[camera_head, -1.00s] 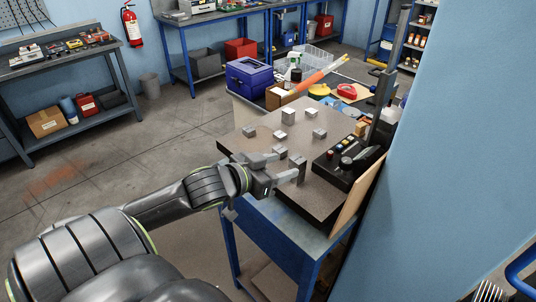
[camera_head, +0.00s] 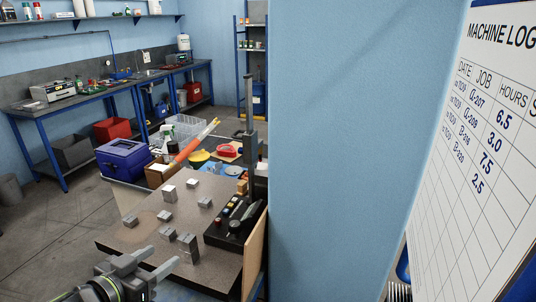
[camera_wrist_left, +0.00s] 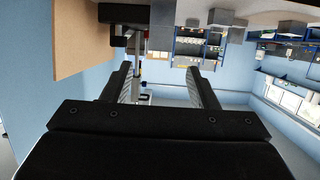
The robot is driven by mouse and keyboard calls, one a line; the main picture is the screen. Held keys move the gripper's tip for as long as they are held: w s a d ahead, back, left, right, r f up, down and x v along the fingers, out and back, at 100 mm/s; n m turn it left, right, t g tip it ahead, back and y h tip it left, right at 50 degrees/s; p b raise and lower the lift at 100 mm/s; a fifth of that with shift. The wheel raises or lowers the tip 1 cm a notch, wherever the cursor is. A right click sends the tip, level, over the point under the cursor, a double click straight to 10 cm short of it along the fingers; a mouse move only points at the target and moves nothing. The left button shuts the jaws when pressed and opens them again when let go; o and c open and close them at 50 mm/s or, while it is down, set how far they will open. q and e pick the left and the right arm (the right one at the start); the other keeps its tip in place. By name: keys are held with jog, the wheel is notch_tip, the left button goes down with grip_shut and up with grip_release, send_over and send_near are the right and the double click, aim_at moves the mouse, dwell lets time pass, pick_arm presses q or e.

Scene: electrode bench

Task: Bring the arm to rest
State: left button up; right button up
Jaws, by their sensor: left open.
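My left gripper (camera_head: 152,266) is at the lower left of the head view, with only its end part and wrist showing. Its two fingers are spread with nothing between them. It is at the near side of the speckled bench plate (camera_head: 126,236), just short of a taller grey metal block (camera_head: 187,248) and a smaller block (camera_head: 168,233). I cannot tell its height over the plate. In the left wrist view both fingers of the left gripper (camera_wrist_left: 161,82) stand apart with an empty gap. My right gripper is not in view.
Several metal blocks, such as one at the back (camera_head: 170,193), stand on the plate. A black control box (camera_head: 232,222) sits at its right. A blue wall (camera_head: 340,140) rises right of the bench. A machine log board (camera_head: 480,150) hangs at far right.

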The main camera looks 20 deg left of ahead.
pick_arm(q)
jog(key=s+d+f+n+g+y, duration=0.1)
jog(key=s+d+f+g+y, duration=0.1)
jog(key=s+f+g, duration=0.55)
jog(key=s+d+f+n+g+y, duration=0.1)
jog(key=s+d+f+g+y, duration=0.15)
jog(key=s+f, duration=0.95)
notch_tip(320, 180, down, 29)
jog(key=a+g+h+b, duration=0.1)
jog(key=a+g+b, duration=0.1)
jog(key=b, duration=0.1)
jog(key=s+f+b, duration=0.1)
jog(key=s+f, duration=0.6)
jog(key=f, duration=0.2)
jog(key=s+d+f+g+b, duration=0.1)
jog(key=s+f+b, duration=0.1)
jog(key=s+f, duration=0.5)
notch_tip(320, 180, down, 3)
jog(key=shift+s+d+r+h, duration=0.15)
jog(key=shift+h, duration=0.2)
